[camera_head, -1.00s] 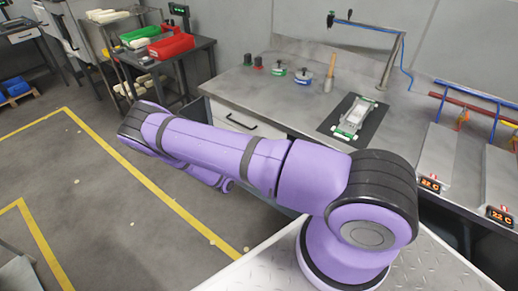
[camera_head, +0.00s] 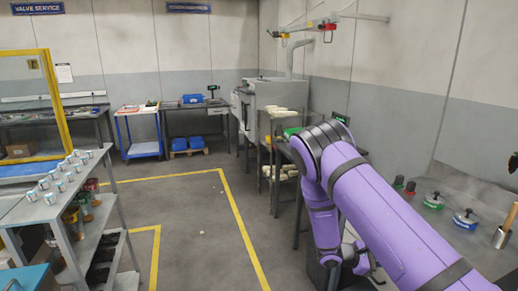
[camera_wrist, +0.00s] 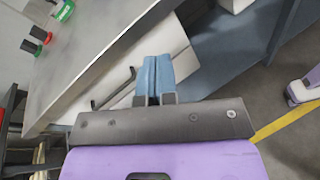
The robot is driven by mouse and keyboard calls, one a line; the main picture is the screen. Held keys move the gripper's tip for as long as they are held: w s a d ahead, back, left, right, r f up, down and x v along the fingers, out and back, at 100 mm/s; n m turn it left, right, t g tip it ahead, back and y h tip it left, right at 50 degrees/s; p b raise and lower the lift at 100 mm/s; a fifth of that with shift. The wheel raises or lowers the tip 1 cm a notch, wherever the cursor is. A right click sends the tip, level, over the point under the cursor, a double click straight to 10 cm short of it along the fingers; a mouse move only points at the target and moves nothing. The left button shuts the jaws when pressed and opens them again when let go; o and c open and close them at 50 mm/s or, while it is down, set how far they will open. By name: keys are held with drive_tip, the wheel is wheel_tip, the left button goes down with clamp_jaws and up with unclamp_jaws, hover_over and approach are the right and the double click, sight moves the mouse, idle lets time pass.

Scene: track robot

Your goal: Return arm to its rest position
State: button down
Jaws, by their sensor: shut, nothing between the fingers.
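My purple arm (camera_head: 395,225) reaches in from the lower right in the head view. It bends at a dark elbow joint, and its forearm (camera_head: 325,225) hangs down from there. The gripper cannot be made out clearly in the head view. In the wrist view my gripper (camera_wrist: 156,62) shows two blue fingers side by side, shut and empty. Behind them in the picture are a white drawer front with a dark handle (camera_wrist: 112,90) and the grey workbench top (camera_wrist: 95,55).
Red, green and blue-based items (camera_head: 466,219) stand on the bench at right. A shelf rack (camera_head: 92,215) with cups and jars stands at left.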

drive_tip(key=s+a+r+m+y, duration=0.1)
drive_tip(key=s+r+m+y, duration=0.25)
drive_tip(key=r, duration=0.55)
drive_tip(key=s+a+r+m+y, duration=0.1)
drive_tip(key=s+r+m+y, duration=0.25)
drive_tip(key=r, duration=0.65)
drive_tip(key=s+a+r+m+y, duration=0.1)
drive_tip(key=s+r+m+y, duration=0.2)
drive_tip(key=r, duration=0.6)
drive_tip(key=s+a+r+m+t+y, duration=0.2)
drive_tip(key=s+a+r+t, duration=0.1)
drive_tip(key=s+r, duration=0.4)
drive_tip(key=s+a+r+m+t+y, duration=0.2)
drive_tip(key=s+r, duration=0.5)
drive_tip(key=s, duration=0.7)
drive_tip(key=shift+s+a+r+t+y, duration=0.15)
drive_tip(key=shift+a+r+t+y, duration=0.1)
drive_tip(key=shift+a+t+y, duration=0.25)
drive_tip(key=shift+d, duration=0.1)
